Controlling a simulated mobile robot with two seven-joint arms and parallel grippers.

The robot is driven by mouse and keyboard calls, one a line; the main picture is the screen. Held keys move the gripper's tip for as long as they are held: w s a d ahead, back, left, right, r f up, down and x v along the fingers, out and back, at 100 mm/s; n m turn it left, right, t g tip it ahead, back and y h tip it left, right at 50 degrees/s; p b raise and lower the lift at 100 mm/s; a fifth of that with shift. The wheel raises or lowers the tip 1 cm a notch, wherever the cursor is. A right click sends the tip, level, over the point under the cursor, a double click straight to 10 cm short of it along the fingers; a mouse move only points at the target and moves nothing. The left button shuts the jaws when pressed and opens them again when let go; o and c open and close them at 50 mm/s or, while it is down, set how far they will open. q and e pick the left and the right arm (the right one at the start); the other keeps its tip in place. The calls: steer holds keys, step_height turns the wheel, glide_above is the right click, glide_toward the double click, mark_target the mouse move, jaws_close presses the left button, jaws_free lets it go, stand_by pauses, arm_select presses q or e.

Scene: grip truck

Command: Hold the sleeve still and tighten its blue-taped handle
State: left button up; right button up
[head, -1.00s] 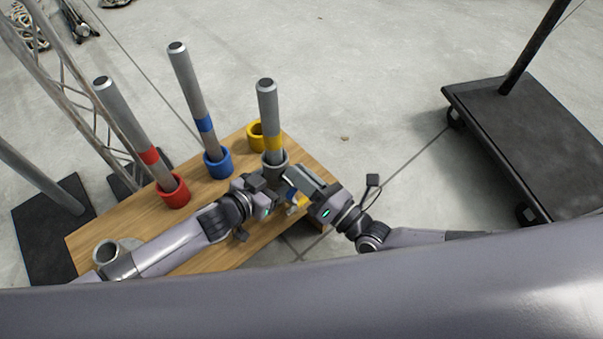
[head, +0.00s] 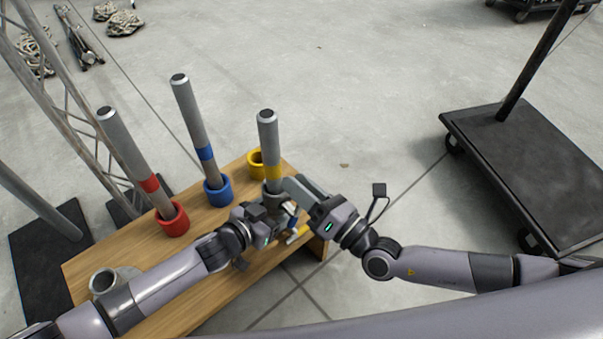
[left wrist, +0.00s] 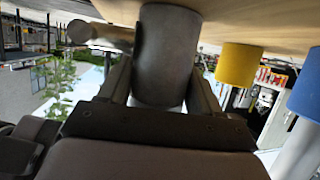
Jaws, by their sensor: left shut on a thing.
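The grey sleeve (head: 272,187) stands on the wooden table around the foot of a grey pole with a yellow band (head: 273,172). My left gripper (head: 270,212) is shut on the sleeve. In the left wrist view, its fingers press both sides of the sleeve (left wrist: 167,55). A small blue patch (head: 292,222), likely the handle's blue tape, shows between my grippers; most of the handle is hidden. A grey bar (left wrist: 105,34) sticks out beside the sleeve in the left wrist view. My right gripper (head: 290,184) is beside the sleeve's right side; its finger gap and any contact are hidden.
A red cup (head: 172,222) and a blue cup (head: 218,193) hold tall banded poles. A yellow cup (head: 255,163) is empty behind the sleeve. A grey ring-like part (head: 105,281) lies near left. A black cart (head: 535,165) stands on the right; truss legs stand left.

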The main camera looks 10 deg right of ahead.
mark_target(291, 211)
steer(key=shift+r, duration=1.9)
steer(key=shift+o, duration=1)
steer(key=shift+d+f, duration=0.1)
steer(key=shift+f, duration=0.05)
steer(key=s+d+f+n+g, duration=0.3)
steer(key=s+d+f+n, duration=0.1)
steer(key=s+d+f, duration=0.5)
steer(key=x, duration=0.8)
steer(key=f+x, duration=0.1)
steer(key=x, duration=0.4)
steer(key=shift+w, duration=0.1)
steer(key=shift+d+t, duration=0.1)
steer(key=shift+t, duration=0.2)
jaws_close()
